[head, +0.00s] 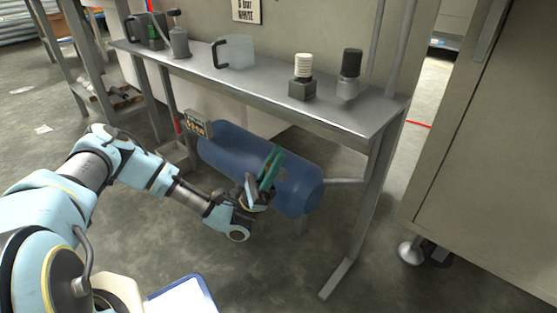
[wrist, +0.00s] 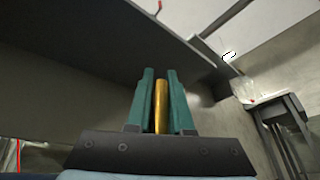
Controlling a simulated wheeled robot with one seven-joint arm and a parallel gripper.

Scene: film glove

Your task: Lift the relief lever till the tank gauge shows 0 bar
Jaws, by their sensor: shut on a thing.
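The blue tank (head: 239,152) lies on its side under the workbench in the head view. My gripper (head: 273,158) is in front of the tank's right half, with its green fingers pointing up. In the wrist view my gripper (wrist: 160,74) is shut on a brass-coloured bar, the relief lever (wrist: 161,105), which stands between the two fingers. The lever is hidden in the head view. No gauge face can be made out, so the pressure cannot be read.
The metal workbench (head: 235,83) overhangs the tank. It carries a clear jug (head: 236,52) and several small items. A small lettered sign (head: 197,124) is at the tank's left end. A bench leg (head: 352,225) and a cabinet (head: 492,150) stand to the right.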

